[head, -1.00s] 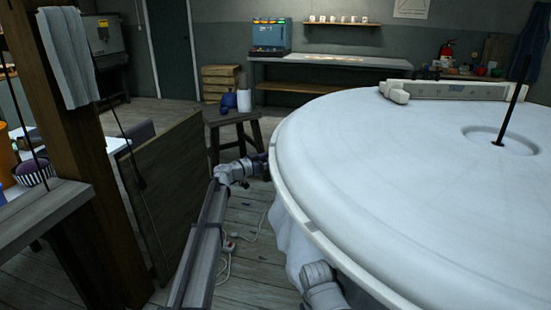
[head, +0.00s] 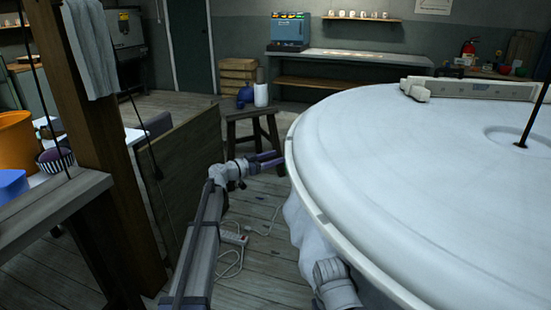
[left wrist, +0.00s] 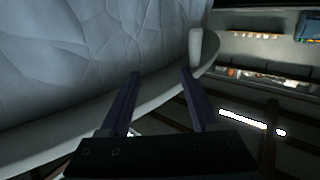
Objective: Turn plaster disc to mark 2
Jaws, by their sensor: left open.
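The large white plaster disc (head: 400,170) fills the right of the head view, with a raised rim and a shallow round recess holding a thin dark rod (head: 530,115). My left gripper (head: 284,160) is open and empty, low beside the disc's left rim. In the left wrist view the open fingers (left wrist: 160,72) point at the pale rim (left wrist: 150,85) and a white upright peg (left wrist: 195,46) stands beyond them. I cannot tell whether the fingers touch the rim. No mark 2 is legible.
A white bar (head: 480,88) lies at the disc's far edge. A wooden stool (head: 252,114) with a blue vase (head: 245,95) stands behind my left gripper. A wooden panel (head: 180,160) and post (head: 115,150) stand to the left. A white power strip (head: 234,238) lies on the floor.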

